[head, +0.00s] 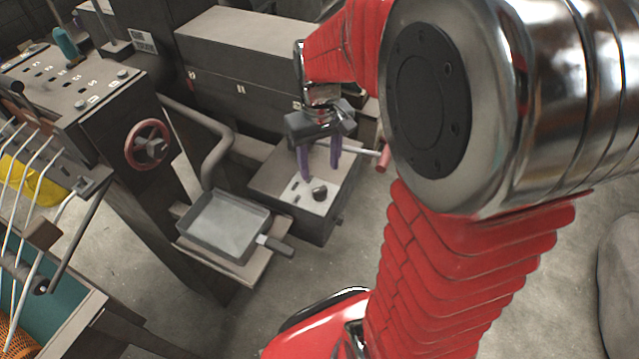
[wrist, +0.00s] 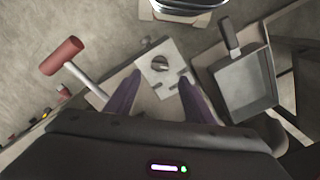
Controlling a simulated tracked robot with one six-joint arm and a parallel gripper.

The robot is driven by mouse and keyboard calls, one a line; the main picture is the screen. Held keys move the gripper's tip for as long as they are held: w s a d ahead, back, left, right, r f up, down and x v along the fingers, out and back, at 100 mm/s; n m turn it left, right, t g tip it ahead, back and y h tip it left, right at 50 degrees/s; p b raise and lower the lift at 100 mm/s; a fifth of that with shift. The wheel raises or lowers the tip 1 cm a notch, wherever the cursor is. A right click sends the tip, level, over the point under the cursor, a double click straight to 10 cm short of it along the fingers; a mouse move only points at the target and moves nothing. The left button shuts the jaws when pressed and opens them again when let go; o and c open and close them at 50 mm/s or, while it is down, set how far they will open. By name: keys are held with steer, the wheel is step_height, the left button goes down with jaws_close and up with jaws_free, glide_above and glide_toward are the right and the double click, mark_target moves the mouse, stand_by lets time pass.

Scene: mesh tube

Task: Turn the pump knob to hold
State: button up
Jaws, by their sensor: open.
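The pump knob (head: 319,190) is a small dark round knob on a pale plate on top of the pump box (head: 268,182). In the wrist view the knob (wrist: 160,63) sits on the pale plate (wrist: 176,82), beyond my fingertips and roughly between them. A slanted pointer shows on its face, but I cannot read the marks around it. My gripper (head: 320,172) has two purple fingers pointing down above the plate. They are apart and empty, and also show in the wrist view (wrist: 160,80). The knob appears free of the fingers.
A lever with a red handle (wrist: 62,56) sticks out beside the plate; it also shows in the head view (head: 384,158). A grey square pan (head: 225,226) with a dark handle rests on a shelf beside the box. A red handwheel (head: 147,145) is on the machine at left.

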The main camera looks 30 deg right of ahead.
mark_target(320, 189)
step_height(320, 189, down, 8)
steer(key=shift+f, duration=0.1)
stand_by(0.4)
steer(key=c, duration=1)
